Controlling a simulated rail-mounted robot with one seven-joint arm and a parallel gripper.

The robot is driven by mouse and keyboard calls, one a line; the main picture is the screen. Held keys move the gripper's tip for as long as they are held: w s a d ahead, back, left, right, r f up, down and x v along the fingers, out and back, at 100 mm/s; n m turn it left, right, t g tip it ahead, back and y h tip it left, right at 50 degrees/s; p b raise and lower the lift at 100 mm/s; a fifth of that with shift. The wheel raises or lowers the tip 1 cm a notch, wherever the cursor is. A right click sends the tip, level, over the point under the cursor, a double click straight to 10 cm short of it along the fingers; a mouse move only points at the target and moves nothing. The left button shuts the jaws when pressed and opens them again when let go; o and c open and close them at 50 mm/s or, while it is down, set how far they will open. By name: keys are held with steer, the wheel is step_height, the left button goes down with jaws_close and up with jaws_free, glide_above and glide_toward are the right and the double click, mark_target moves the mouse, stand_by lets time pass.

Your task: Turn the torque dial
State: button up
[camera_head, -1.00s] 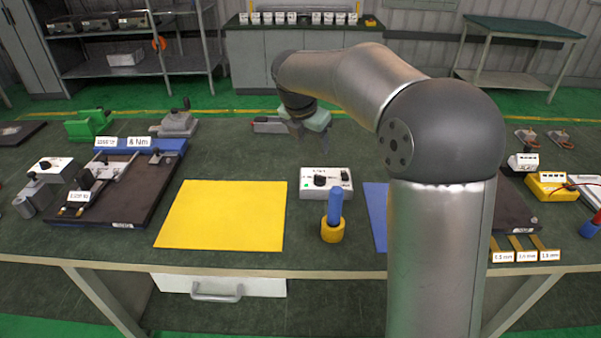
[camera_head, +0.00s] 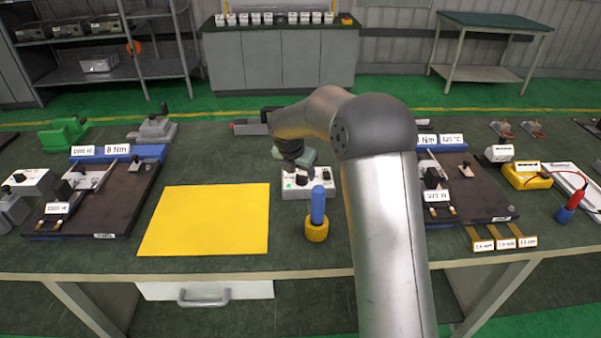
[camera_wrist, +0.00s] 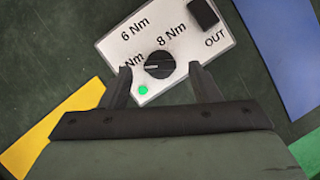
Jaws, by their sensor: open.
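The torque dial (camera_wrist: 158,65) is a round black knob on a white box marked 6 Nm and 8 Nm, with another label partly hidden. The white box (camera_head: 325,188) stands mid-table, right of the yellow mat. In the wrist view the box (camera_wrist: 125,50) also has a green light (camera_wrist: 143,90) and a black rectangular part beside OUT (camera_wrist: 203,13). My gripper (camera_wrist: 159,79) is open, with one finger on each side of the dial's near part.
A blue-handled tool in a yellow holder (camera_head: 317,227) stands just in front of the box. A yellow mat (camera_head: 205,220) lies to the left. Dark fixture boards stand left (camera_head: 130,205) and right (camera_head: 480,195). The blue mat (camera_wrist: 290,50) lies beside the box.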

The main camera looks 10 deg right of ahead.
steer(key=shift+x, duration=0.8)
steer(key=c, duration=1)
